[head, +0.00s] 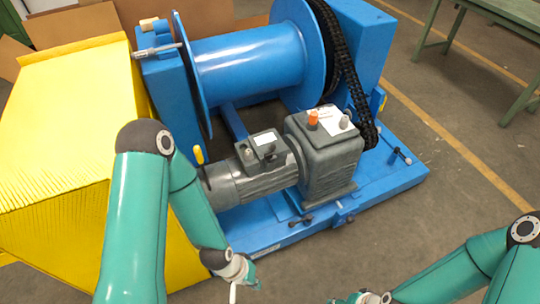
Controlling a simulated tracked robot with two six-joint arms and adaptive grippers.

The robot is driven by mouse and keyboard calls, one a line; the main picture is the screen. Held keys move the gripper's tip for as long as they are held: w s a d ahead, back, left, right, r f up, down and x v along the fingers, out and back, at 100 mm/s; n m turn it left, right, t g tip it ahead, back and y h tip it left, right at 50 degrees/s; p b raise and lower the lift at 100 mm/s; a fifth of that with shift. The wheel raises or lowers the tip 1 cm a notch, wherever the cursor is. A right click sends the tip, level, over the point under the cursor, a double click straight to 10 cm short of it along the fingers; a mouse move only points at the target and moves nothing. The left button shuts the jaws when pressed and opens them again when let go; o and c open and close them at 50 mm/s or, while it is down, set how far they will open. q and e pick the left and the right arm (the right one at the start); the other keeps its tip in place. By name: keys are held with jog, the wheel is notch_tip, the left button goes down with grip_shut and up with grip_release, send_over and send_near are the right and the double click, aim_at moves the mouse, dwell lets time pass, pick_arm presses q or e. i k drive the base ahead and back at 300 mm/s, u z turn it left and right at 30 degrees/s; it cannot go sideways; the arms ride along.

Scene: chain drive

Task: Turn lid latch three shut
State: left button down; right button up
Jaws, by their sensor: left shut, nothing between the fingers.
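The blue chain-drive machine (245,62) fills the middle of the head view, with a drum, a black chain (345,70) and a grey motor with gearbox (322,155). I cannot make out which part is lid latch three. Small dark fittings show on the base's front edge (308,219) and at its right end (403,153). My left gripper (243,288) is shut and empty, in front of the base at the bottom edge, where its tips are partly cut off. My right gripper (348,299) is at the bottom edge, mostly cut off; its fingers are unclear.
A large yellow box (55,130) stands close on the left, behind my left arm. A yellow-topped lever (199,155) rises beside the motor. A green table (500,18) stands at the far right. The grey floor (440,185) right of the machine is clear.

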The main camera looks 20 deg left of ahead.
aim_at(269, 157)
jog(key=z, duration=1.45)
jog(key=i, duration=0.1)
jog(key=u, duration=3.15)
jog(key=i, duration=0.65)
jog(key=z, duration=0.15)
jog(key=k, duration=0.9)
jog(key=u, duration=0.15)
jog(key=i, duration=0.9)
jog(key=z, duration=0.1)
